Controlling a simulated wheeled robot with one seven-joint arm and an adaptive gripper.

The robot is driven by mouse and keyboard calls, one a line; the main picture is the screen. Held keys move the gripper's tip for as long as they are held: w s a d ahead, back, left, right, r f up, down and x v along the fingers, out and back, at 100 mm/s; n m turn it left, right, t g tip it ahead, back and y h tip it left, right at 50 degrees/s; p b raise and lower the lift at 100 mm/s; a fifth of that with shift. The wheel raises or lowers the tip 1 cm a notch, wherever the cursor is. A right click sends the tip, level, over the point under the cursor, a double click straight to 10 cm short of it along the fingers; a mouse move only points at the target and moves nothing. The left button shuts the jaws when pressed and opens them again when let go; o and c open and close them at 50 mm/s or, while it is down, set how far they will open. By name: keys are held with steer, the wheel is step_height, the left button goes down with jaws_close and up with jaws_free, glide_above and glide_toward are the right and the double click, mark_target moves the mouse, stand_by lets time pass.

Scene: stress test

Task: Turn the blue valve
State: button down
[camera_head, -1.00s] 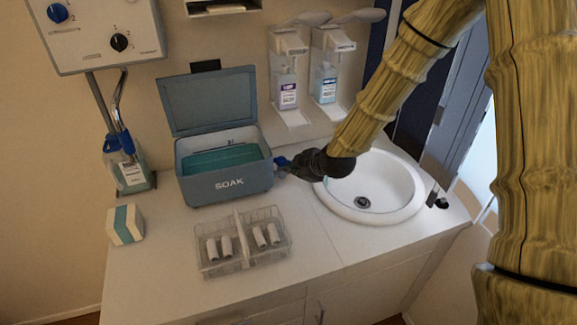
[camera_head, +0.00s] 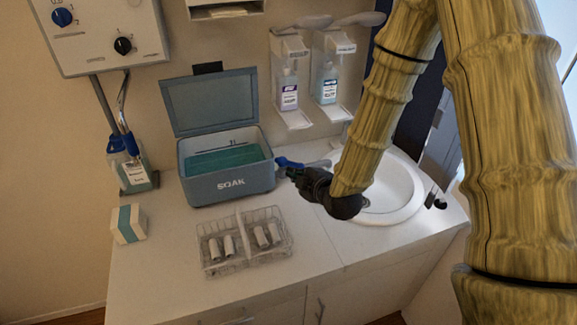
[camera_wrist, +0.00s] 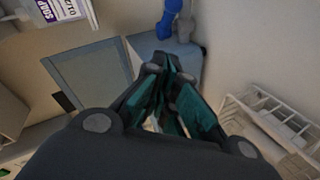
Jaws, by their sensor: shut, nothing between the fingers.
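The blue valve (camera_head: 287,162) sticks out from the right side of the grey SOAK box (camera_head: 232,184). Its blue handle points right, towards the sink. In the wrist view the blue valve (camera_wrist: 168,20) shows at the top, beyond the fingertips. My gripper (camera_head: 284,172) is shut and empty, just in front of and slightly below the valve in the head view. In the wrist view my gripper (camera_wrist: 168,70) has its fingers together, with a gap between the tips and the blue handle. My arm hides part of the sink behind it.
The white sink (camera_head: 402,205) lies right of the gripper. A wire basket (camera_head: 240,257) with several white cylinders stands in front of the box. Two dispensers (camera_head: 289,95) (camera_head: 330,90) hang on the wall behind. The counter front is clear.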

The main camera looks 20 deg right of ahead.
mark_target(288, 164)
steer(key=shift+w+d+f+p, duration=0.15)
steer(key=shift+w+f+p, duration=0.65)
steer(key=shift+w, duration=0.65)
steer(key=shift+w+d+f+p, duration=0.2)
steer(key=shift+w+f+p, duration=0.6)
steer(key=shift+w, duration=0.65)
steer(key=shift+w+d+f+p, duration=0.15)
steer(key=shift+w+f+p, duration=0.65)
steer(key=shift+w, duration=0.65)
steer(key=shift+f, duration=0.1)
steer(key=shift+w+d+f+b, duration=0.25)
steer(key=shift+w+d+b, duration=0.25)
steer(key=shift+b, duration=0.5)
steer(key=shift+s+d+r, duration=0.1)
steer(key=shift+s, duration=0.05)
steer(key=shift+a, duration=0.2)
